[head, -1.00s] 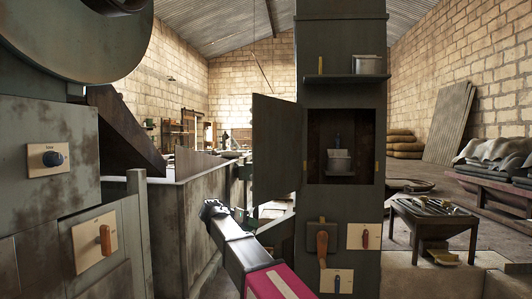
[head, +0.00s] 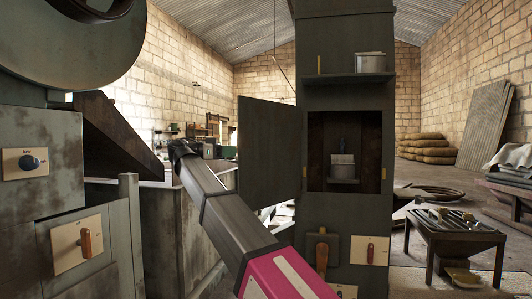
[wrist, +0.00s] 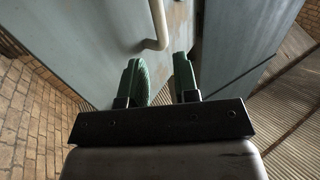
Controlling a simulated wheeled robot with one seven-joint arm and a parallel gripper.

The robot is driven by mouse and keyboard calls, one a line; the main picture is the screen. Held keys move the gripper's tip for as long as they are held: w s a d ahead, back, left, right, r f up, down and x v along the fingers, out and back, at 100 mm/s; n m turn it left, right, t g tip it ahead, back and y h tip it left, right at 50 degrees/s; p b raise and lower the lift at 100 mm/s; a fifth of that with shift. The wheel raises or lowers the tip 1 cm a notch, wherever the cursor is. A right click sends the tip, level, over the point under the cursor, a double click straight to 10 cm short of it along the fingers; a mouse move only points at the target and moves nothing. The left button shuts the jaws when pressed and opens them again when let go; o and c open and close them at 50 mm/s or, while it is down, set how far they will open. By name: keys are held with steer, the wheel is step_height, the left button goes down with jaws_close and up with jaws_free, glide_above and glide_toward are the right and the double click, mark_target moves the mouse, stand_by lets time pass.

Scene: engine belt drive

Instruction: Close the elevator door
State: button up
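The elevator is a tall dark green-grey column (head: 343,215) with a square opening in its front. Its door (head: 268,150) stands wide open, swung out to the left of the opening. A small metal bucket (head: 343,168) shows inside. My arm reaches up from the bottom, left of and below the door; my gripper's fingers cannot be made out in the head view. In the wrist view, my gripper (wrist: 160,80) has two green fingers apart with nothing between them. A pale bent handle (wrist: 157,30) on a blue-grey panel (wrist: 95,40) lies just beyond the fingertips.
A machine with switch plates (head: 77,245) stands close on the left. A grey-walled enclosure (head: 165,230) lies behind my arm. On the column are a shelf (head: 348,78) and levers below the opening.

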mark_target(258, 151)
steer(key=x, duration=1)
steer(key=shift+w+d+f, duration=0.1)
jaws_close()
